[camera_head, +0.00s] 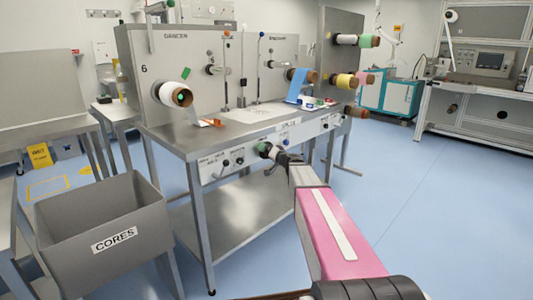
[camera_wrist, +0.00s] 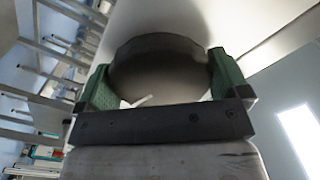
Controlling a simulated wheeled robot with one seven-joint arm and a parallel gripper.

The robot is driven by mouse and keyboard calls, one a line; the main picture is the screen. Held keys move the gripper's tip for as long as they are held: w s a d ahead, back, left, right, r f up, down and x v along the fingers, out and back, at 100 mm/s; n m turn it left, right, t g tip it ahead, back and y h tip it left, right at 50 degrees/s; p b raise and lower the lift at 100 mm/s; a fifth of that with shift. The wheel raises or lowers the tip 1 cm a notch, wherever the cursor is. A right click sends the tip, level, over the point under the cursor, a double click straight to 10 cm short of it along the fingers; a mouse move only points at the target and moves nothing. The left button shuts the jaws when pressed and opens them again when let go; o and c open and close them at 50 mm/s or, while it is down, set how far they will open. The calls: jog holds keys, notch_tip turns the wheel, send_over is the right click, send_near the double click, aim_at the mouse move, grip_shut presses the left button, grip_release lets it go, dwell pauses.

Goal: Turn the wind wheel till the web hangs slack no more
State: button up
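My gripper (camera_head: 268,150) reaches the front panel of the converter bench (camera_head: 262,150). In the wrist view its two green-padded fingers (camera_wrist: 162,85) lie on either side of a dark round wheel (camera_wrist: 158,65) and appear to press on its rim. The wheel's face shows grey below its dark rim. In the head view my gripper hides most of the wheel. A pale web (camera_head: 194,114) hangs from the roll at the left (camera_head: 176,94) toward the bench top. A blue web (camera_head: 297,84) hangs down from the roll at the right. How slack either is, I cannot tell.
Other knobs (camera_head: 226,162) sit on the front panel, left of my gripper. A grey bin marked CORES (camera_head: 115,240) stands at the lower left. Several coloured rolls (camera_head: 346,80) stick out from the right-hand panel. The floor right of my arm is clear.

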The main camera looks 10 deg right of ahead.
jog(key=m, duration=0.4)
jog(key=shift+m, duration=0.4)
jog(key=m, duration=0.5)
jog(key=shift+r, duration=0.15)
jog(key=m, duration=0.4)
jog(key=shift+m, duration=0.4)
jog(key=shift+r+m, duration=0.1)
jog(key=shift+m, duration=2.5)
jog(key=o, duration=0.6)
jog(key=shift+c, duration=0.2)
jog(key=v, duration=1.1)
